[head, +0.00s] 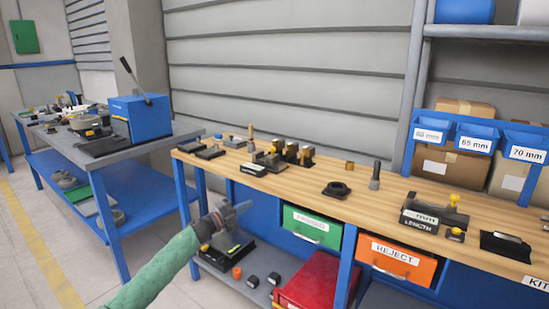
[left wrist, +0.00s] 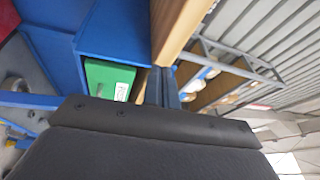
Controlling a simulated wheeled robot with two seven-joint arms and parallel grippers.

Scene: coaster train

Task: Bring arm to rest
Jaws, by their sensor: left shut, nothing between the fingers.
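My left arm (head: 160,272) has a green sleeve and comes in from the bottom left of the head view. Its gripper (head: 240,208) is shut and empty, in front of the workbench and below the tabletop edge. In the left wrist view the dark gripper body (left wrist: 150,140) fills the lower part, and the closed fingers (left wrist: 162,86) point toward the bench edge. My right gripper is in neither view.
The wooden workbench (head: 320,183) carries several small fixtures and a length gauge (head: 434,215). Below it are a green drawer (head: 311,226), an orange reject drawer (head: 396,259) and a red box (head: 310,286). A blue table (head: 112,150) stands left. Floor (head: 65,262) at lower left is free.

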